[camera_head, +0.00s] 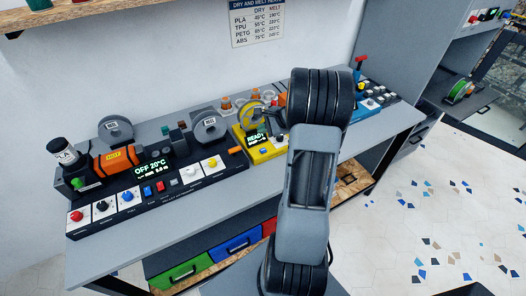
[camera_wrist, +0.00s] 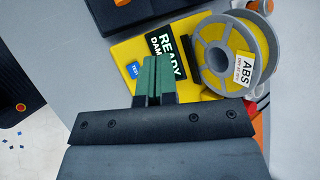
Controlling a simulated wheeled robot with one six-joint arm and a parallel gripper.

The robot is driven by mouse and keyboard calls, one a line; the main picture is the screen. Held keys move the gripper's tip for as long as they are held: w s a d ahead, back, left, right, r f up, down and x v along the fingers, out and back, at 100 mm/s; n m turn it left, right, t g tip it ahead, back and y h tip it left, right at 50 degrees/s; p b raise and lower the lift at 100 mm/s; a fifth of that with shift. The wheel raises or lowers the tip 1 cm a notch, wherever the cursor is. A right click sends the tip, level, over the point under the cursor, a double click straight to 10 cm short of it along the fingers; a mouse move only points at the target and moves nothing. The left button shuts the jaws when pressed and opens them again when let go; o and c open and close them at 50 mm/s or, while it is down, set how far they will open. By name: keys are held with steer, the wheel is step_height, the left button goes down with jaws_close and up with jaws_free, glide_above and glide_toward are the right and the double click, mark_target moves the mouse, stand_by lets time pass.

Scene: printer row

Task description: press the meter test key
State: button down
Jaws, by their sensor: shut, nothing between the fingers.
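The yellow meter (camera_head: 258,155) stands on the grey table, partly behind my arm. In the wrist view the meter (camera_wrist: 125,50) shows a dark display (camera_wrist: 172,52) reading "READY" and a second, partly covered line. The blue key (camera_wrist: 133,70) marked "TEST" is on its yellow face. My gripper (camera_wrist: 157,70) is shut and empty, its green fingertips over the meter between the key and the display. The fingertips are just right of the key; I cannot tell their height above it. A grey spool (camera_wrist: 228,55) labelled "ABS" is at the meter's right side.
A dark control panel (camera_head: 165,190) with an orange unit (camera_head: 117,158), knobs and switches lies to the left. A blue device (camera_head: 368,104) stands to the right. Bare grey table (camera_head: 200,218) runs along the front edge, above coloured drawers (camera_head: 236,243).

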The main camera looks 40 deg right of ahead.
mark_target(263, 151)
steer(key=shift+f+b, duration=2.7)
steer(key=shift+f, duration=1.15)
steer(key=shift+f, duration=0.2)
steer(key=shift+f+b, duration=0.25)
steer(key=shift+b, duration=0.25)
steer(key=shift+f+b, duration=0.35)
steer(key=shift+b, duration=0.05)
steer(key=shift+r, duration=0.15)
steer(key=shift+r+p, duration=0.55)
steer(key=shift+r, duration=0.15)
steer(key=shift+r+p, duration=1.75)
steer(key=shift+r, duration=0.75)
